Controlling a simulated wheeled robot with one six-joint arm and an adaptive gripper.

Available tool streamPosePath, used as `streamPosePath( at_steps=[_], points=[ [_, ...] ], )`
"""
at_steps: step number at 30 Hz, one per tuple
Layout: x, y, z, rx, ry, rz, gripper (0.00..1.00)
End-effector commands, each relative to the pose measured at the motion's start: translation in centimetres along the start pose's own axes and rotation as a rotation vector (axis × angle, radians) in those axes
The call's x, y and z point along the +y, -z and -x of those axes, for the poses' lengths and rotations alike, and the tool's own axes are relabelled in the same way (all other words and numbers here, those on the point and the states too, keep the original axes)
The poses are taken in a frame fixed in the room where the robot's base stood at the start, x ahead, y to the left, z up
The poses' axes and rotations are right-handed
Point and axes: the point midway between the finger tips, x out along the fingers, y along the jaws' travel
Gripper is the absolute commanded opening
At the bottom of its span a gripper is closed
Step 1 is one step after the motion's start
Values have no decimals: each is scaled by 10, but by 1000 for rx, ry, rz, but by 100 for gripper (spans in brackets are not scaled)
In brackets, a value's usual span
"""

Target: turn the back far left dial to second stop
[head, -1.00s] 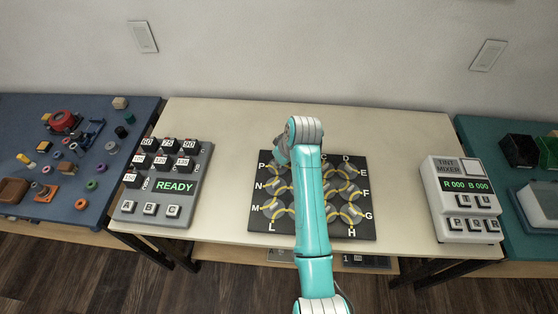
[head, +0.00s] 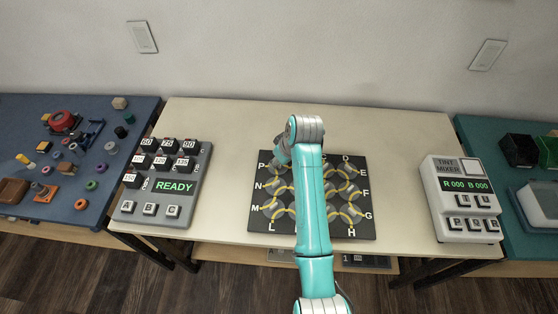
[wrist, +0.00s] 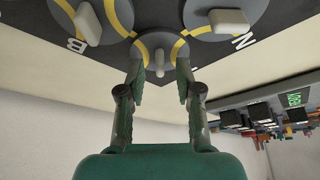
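The dark dial board (head: 260,228) lies mid-table with round grey dials, yellow arcs and white letters. The back far left dial, by the letter P, is largely hidden by my arm in the head view. In the wrist view a corner dial (wrist: 160,43) shows its pale upright knob (wrist: 160,62) between my fingers. My gripper (wrist: 161,76) is open, one finger on each side of that knob, with gaps showing; I cannot tell how far its tips are from the dial face. Two neighbouring dials show, with knobs (wrist: 88,24) and (wrist: 229,20).
A grey keyed box reading READY (head: 174,186) stands left of the board. A white tint mixer (head: 460,200) stands to the right. Blue (head: 60,225) and teal (head: 490,150) side tables hold loose parts and bins.

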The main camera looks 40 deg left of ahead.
Motion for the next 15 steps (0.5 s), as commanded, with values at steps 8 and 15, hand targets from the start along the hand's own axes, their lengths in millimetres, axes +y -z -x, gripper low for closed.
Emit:
streamPosePath(
  at_steps=[8, 15],
  points=[
    [1, 1, 49, 3, -3, 0, 34],
    [1, 0, 92, 2, -2, 0, 34]
  ],
)
